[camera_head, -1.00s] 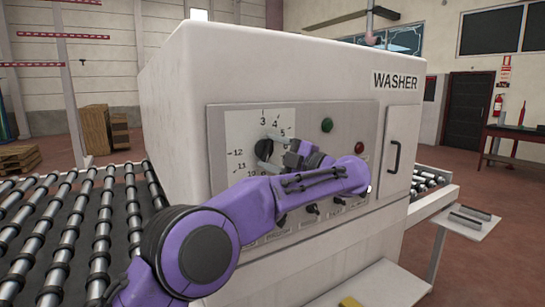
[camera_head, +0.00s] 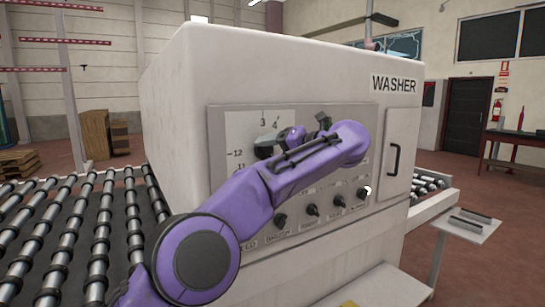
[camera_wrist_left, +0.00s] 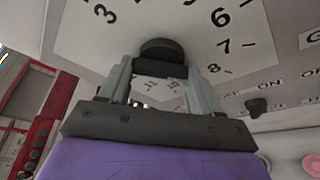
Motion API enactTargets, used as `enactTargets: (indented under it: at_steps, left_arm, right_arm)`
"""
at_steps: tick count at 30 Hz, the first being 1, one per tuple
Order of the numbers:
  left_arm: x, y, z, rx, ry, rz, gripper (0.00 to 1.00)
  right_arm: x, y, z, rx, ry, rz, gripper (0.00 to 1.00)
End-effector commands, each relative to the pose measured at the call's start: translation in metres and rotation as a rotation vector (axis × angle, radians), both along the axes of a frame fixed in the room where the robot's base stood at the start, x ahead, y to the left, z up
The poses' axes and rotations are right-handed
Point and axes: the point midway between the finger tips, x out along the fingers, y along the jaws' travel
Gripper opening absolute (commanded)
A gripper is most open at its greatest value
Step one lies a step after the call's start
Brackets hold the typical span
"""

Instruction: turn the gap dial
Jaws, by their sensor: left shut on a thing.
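The gap dial (camera_head: 263,152) is a dark round knob on a white numbered plate (camera_head: 231,130) on the washer's front panel. In the head view my left gripper (camera_head: 270,143) is at the dial, and my purple arm covers the lower and right parts of the plate. In the left wrist view the black knob (camera_wrist_left: 160,50) sits between the two grey fingers of the gripper (camera_wrist_left: 158,70), which are shut on it. The numbers around it show partly. The dial's exact setting is hard to tell. My right gripper is not in view.
Several small black knobs (camera_head: 312,210) line the panel below my arm. A door with a black handle (camera_head: 395,158) is at the panel's right. Roller conveyors (camera_head: 60,235) stand at the left, and a small side table (camera_head: 468,226) at the right.

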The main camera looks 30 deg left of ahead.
Motion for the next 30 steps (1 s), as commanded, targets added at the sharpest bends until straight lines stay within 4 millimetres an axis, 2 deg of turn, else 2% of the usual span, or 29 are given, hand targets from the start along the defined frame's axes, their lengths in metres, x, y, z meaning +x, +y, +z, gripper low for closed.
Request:
enactTargets:
  at_steps: [1, 14, 30]
  left_arm:
    - [0.000, -0.001, -0.009, -0.032, -0.028, 0.000, 0.33]
    - [0.000, -0.001, -0.009, -0.240, -0.380, 0.001, 0.33]
    - [-0.002, 0.000, -0.008, -0.498, -0.824, 0.001, 0.33]
  right_arm:
    - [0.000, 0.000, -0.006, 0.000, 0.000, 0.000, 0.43]
    - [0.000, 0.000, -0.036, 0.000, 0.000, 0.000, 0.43]
    - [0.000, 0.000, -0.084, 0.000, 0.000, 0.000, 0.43]
